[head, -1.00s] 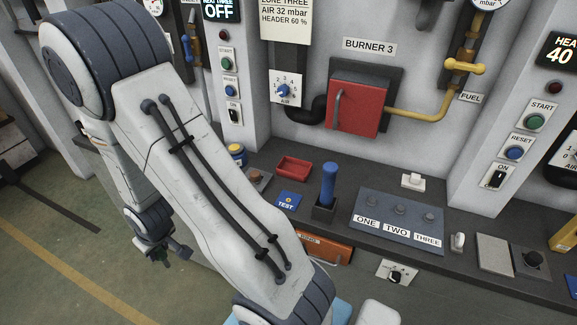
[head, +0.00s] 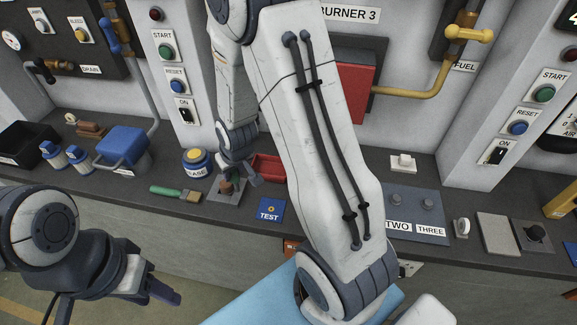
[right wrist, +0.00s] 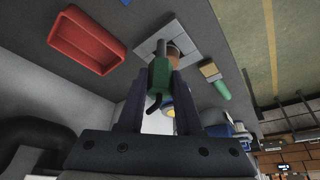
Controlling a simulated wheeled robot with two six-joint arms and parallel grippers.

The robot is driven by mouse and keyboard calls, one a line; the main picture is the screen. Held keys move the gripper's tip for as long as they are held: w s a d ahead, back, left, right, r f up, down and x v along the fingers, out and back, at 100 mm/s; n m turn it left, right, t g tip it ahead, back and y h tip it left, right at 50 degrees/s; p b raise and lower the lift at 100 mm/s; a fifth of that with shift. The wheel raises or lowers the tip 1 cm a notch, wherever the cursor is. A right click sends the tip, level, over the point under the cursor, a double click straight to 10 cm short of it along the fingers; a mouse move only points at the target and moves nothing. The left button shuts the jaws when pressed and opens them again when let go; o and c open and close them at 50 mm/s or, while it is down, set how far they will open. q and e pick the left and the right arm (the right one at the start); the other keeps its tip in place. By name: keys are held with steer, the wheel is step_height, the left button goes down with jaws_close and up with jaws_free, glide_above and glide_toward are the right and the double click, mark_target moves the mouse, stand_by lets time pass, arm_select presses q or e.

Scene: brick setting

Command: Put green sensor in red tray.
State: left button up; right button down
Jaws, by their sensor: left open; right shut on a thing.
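The green sensor (right wrist: 160,80) is held between the two fingers of my right gripper (right wrist: 157,95) in the right wrist view. Its grey tip points toward a grey plate with a brown round part. In the head view my right gripper (head: 240,172) is over the counter, just left of the red tray, and largely hides the sensor. The red tray (head: 267,168) looks empty; it shows at upper left in the right wrist view (right wrist: 88,42). My left gripper (head: 152,284) is open and empty at lower left, in front of the counter.
The grey plate (right wrist: 150,45) lies below the sensor. A blue box (head: 125,145) stands further left. My right forearm covers the counter right of the tray.

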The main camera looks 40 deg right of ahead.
steer(key=w+d+r+m+h+b, duration=0.1)
steer(key=w+d+r+m+b, duration=0.2)
steer(key=d, duration=0.4)
steer(key=w+d+r+b, duration=0.1)
steer(key=d+r+b, duration=0.1)
steer(key=d+b, duration=0.45)
steer(key=shift+s+d+f+p, duration=0.1)
steer(key=shift+f+p, duration=0.15)
steer(key=shift+f, duration=2)
steer(key=shift+s+f+p, duration=0.1)
steer(key=shift+f+p, duration=0.1)
steer(key=shift+f, duration=2)
arm_select(q)
step_height(320, 180, down, 10)
steer(key=shift+f, duration=0.15)
arm_select(e)
steer(key=shift+f, duration=0.15)
steer(key=c, duration=0.6)
jaws_free()
arm_select(q)
steer(key=shift+f, duration=0.1)
